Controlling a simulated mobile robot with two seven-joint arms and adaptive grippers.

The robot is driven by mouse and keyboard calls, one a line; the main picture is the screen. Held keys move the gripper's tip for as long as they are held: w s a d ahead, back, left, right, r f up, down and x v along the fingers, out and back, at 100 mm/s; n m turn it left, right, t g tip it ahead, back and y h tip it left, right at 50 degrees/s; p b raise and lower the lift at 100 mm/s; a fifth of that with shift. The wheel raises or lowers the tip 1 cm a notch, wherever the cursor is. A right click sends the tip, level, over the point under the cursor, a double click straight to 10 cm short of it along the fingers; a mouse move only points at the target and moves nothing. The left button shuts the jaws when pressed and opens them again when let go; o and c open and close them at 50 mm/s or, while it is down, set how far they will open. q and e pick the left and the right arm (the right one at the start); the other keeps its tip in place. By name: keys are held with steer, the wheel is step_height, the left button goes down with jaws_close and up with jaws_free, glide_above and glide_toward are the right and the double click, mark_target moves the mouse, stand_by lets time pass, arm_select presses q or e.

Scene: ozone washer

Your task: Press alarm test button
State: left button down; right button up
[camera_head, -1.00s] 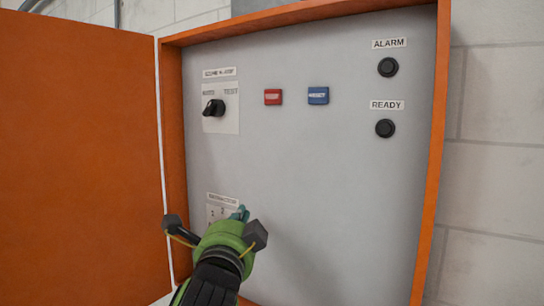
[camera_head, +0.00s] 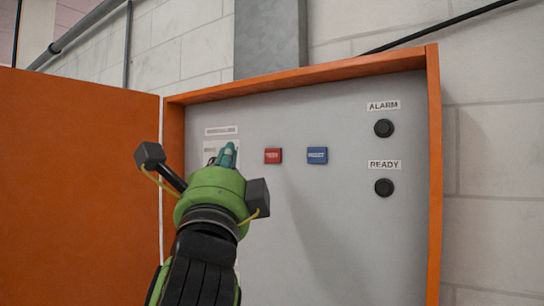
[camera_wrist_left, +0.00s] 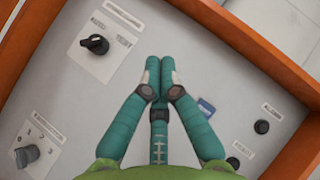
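A red button (camera_head: 273,156) and a blue button (camera_head: 317,155) sit side by side on the grey panel (camera_head: 330,225). Their lettering is too small to read surely. My left gripper (camera_head: 229,153) is just left of the red button in the head view, in front of the panel. Its teal fingers (camera_wrist_left: 160,66) are together at the tips and hold nothing. In the left wrist view the blue button (camera_wrist_left: 206,106) shows right of the fingers, and the red one is hidden. A black round fitting (camera_head: 384,128) under an ALARM label is at upper right. My right gripper is not in view.
The orange cabinet frame (camera_head: 434,190) surrounds the panel, with its door (camera_head: 75,180) open at left. A black selector knob (camera_wrist_left: 95,44) and a lower grey knob (camera_wrist_left: 27,156) show in the left wrist view. Another black fitting (camera_head: 384,187) is under READY.

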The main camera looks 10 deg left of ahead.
mark_target(273, 156)
arm_select(q)
steer(key=shift+w, duration=0.15)
steer(key=shift+w+d+p, duration=0.2)
steer(key=shift+w+d, duration=0.3)
steer(key=shift+w, duration=0.85)
steer(key=shift+w+d+p, duration=0.25)
steer(key=shift+w+d, duration=0.25)
steer(key=shift+w, duration=0.8)
steer(key=shift+w+d+p, duration=0.2)
steer(key=shift+w+d, duration=0.3)
steer(key=shift+w, duration=0.85)
steer(key=shift+w, duration=0.1)
steer(key=shift+w+d, duration=0.15)
steer(key=shift+w, duration=0.15)
steer(key=shift+w+d, duration=0.1)
steer(key=shift+w, duration=0.2)
steer(key=shift+s+a, duration=0.25)
steer(key=shift+s, duration=0.4)
steer(key=shift+s, duration=0.1)
